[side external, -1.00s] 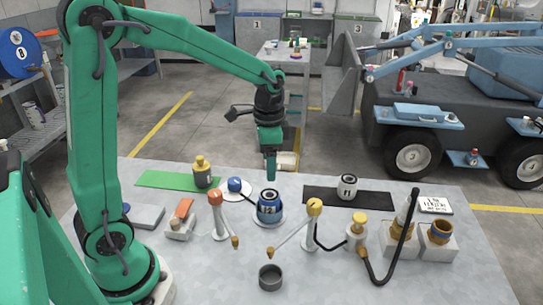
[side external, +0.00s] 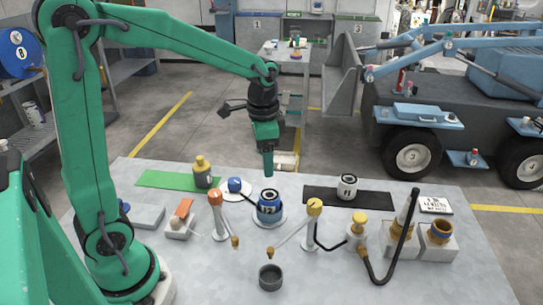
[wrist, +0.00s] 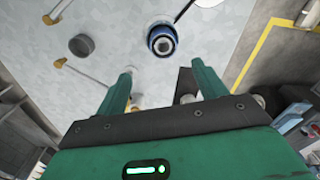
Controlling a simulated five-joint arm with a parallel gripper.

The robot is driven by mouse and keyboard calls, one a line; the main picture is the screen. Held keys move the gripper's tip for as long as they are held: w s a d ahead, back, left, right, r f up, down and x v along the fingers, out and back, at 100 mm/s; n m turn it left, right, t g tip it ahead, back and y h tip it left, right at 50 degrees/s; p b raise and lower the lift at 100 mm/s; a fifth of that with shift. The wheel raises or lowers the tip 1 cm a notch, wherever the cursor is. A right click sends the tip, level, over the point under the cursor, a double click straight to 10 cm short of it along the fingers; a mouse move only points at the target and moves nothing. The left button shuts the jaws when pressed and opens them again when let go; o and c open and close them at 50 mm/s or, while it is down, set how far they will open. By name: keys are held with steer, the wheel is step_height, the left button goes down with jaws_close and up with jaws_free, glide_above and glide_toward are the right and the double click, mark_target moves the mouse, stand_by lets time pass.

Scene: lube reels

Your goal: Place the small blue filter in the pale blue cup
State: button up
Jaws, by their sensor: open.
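A blue can-shaped filter (side external: 269,208) with a dark label band and pale top stands upright on a pale round base in mid-table. It also shows in the wrist view (wrist: 162,40), just beyond my fingertips. A smaller rounded blue piece (side external: 235,184) sits on a white disc to its left; I cannot tell which is the small blue filter. An open round cup (side external: 270,278) stands near the front; it looks dark grey, and no clearly pale blue cup shows. My gripper (side external: 268,172) points down above and behind the blue can. It is open and empty, its fingers apart in the wrist view (wrist: 162,70).
A yellow-topped can (side external: 202,172) stands on a green mat, and a white can (side external: 348,187) on a black mat (side external: 320,197). Posts with orange (side external: 215,199) and yellow (side external: 314,207) heads flank the blue can. A black hose (side external: 408,225) arches at right. The front table is mostly clear.

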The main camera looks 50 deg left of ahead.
steer(key=s+d+r+n+t, duration=0.1)
steer(key=s+r+n+t, duration=0.1)
steer(key=s, duration=0.5)
steer(key=s+d+r+n+t, duration=0.1)
steer(key=s+r+n+t, duration=0.2)
steer(key=s, duration=0.4)
steer(key=shift+s+d+r, duration=0.25)
steer(key=shift+d+r, duration=0.05)
steer(key=shift+r, duration=0.45)
